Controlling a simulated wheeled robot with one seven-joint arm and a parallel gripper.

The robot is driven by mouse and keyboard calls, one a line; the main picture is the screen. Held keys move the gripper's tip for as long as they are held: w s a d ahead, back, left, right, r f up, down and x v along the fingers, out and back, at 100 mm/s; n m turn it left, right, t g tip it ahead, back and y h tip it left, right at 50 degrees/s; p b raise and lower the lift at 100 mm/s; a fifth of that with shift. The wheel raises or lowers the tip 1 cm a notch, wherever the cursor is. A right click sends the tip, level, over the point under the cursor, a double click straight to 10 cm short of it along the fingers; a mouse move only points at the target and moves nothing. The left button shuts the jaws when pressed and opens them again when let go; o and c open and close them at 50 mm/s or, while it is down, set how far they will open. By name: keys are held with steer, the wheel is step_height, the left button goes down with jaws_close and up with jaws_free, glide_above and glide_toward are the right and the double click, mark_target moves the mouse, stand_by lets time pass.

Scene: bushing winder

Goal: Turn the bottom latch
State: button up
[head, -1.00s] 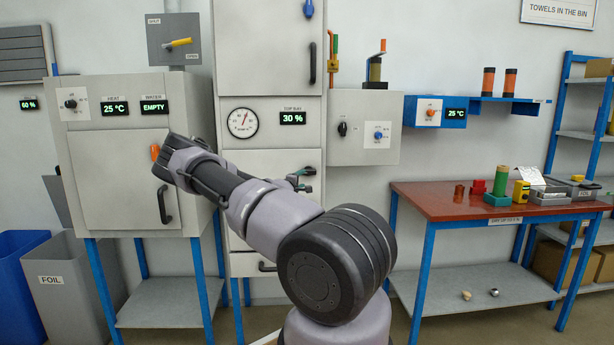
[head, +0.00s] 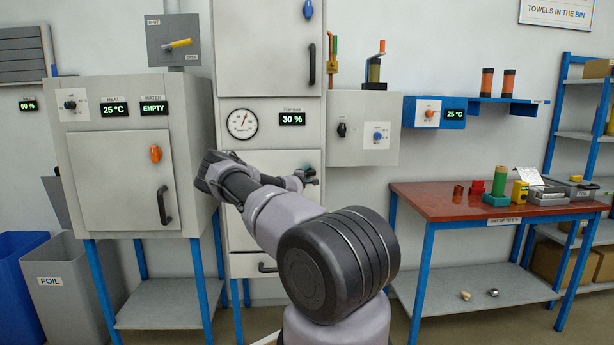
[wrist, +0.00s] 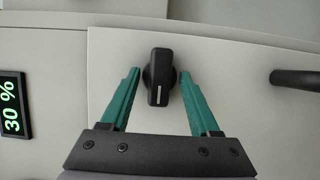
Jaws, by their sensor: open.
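The bottom latch is a black knob (wrist: 160,80) with a white line, on a pale grey door panel, seen in the middle of the wrist view. Its grip lies along the picture's up-down direction. My gripper (wrist: 160,74) is open, with one teal finger on each side of the knob. A gap shows between the knob and each finger, so neither appears to touch it. In the head view my gripper (head: 308,174) is at the lower door (head: 285,162) of the tall cabinet; the knob cannot be made out there.
A black door handle (wrist: 296,77) is at the right of the wrist view, and the 30% display (wrist: 13,104) is at the left. In the head view the heat cabinet (head: 110,190) stands left of my arm. A grey box (head: 362,150) and red-topped table (head: 450,203) are to the right.

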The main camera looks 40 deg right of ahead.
jaws_close()
steer(key=shift+m, duration=0.4)
steer(key=m, duration=0.1)
steer(key=m+y, duration=0.1)
steer(key=shift+r+m+g, duration=0.2)
steer(key=shift+m+g, duration=0.1)
steer(key=m+y, duration=0.1)
steer(key=m, duration=0.1)
steer(key=m+y, duration=0.1)
steer(key=m, duration=0.1)
steer(key=shift+s+d+r+y, duration=0.1)
steer(key=shift+d+y, duration=0.05)
steer(key=shift+y, duration=0.15)
steer(key=m+y, duration=0.1)
steer(key=m, duration=0.1)
steer(key=m+y, duration=0.1)
steer(key=shift+s+d+r+m+t, duration=0.1)
steer(key=shift+d+m+t, duration=0.05)
steer(key=shift+m+t, duration=0.25)
steer(key=shift+m+t+y, duration=0.4)
steer(key=shift+m+y, duration=0.5)
steer(key=shift+m, duration=0.2)
